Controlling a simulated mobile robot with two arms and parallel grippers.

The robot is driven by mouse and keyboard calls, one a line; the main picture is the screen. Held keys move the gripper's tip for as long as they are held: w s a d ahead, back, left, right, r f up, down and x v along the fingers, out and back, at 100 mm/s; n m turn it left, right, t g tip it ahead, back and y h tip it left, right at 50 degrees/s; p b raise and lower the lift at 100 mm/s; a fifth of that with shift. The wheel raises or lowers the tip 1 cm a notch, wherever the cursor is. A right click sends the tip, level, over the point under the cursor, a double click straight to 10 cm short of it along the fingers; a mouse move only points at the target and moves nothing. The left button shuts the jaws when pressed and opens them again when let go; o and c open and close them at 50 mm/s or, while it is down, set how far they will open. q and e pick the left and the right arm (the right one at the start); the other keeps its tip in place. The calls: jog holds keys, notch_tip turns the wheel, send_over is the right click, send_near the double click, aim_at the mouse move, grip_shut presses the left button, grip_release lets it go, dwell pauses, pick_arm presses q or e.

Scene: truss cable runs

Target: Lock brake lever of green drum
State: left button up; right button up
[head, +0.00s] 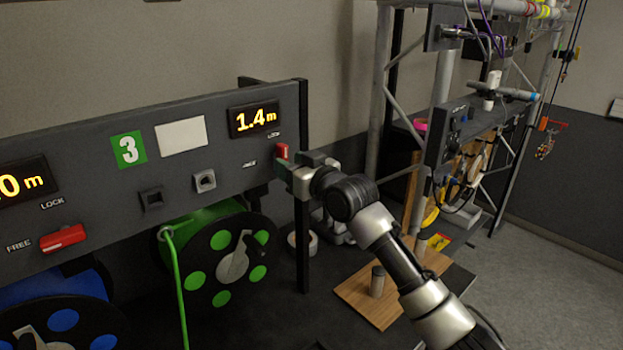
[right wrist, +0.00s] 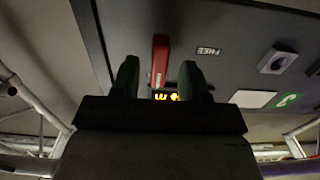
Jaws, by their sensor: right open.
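The green drum (head: 215,262) sits under the dark panel (head: 90,130), below the green number 3 sign and a display reading 1.4 m. Its red brake lever (head: 281,152) is at the panel's right end, near the LOCK and FREE labels, and is partly hidden by my right gripper (head: 290,166). In the right wrist view the lever (right wrist: 160,62) appears upright, between and just beyond the open fingertips (right wrist: 158,78), with the FREE label to one side. I cannot tell whether a finger touches it. My left gripper is not in view.
A blue drum (head: 60,320) with its own red lever (head: 62,238) is at the left. A green cable (head: 178,285) hangs from the green drum. A black post (head: 303,200) stands by the panel's right end. A wooden board (head: 370,300) lies below my right arm.

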jog(key=b+v, duration=0.2)
jog(key=v, duration=0.6)
jog(key=shift+s+d+b, duration=0.2)
jog(key=shift+b, duration=0.1)
jog(key=shift+f, duration=0.1)
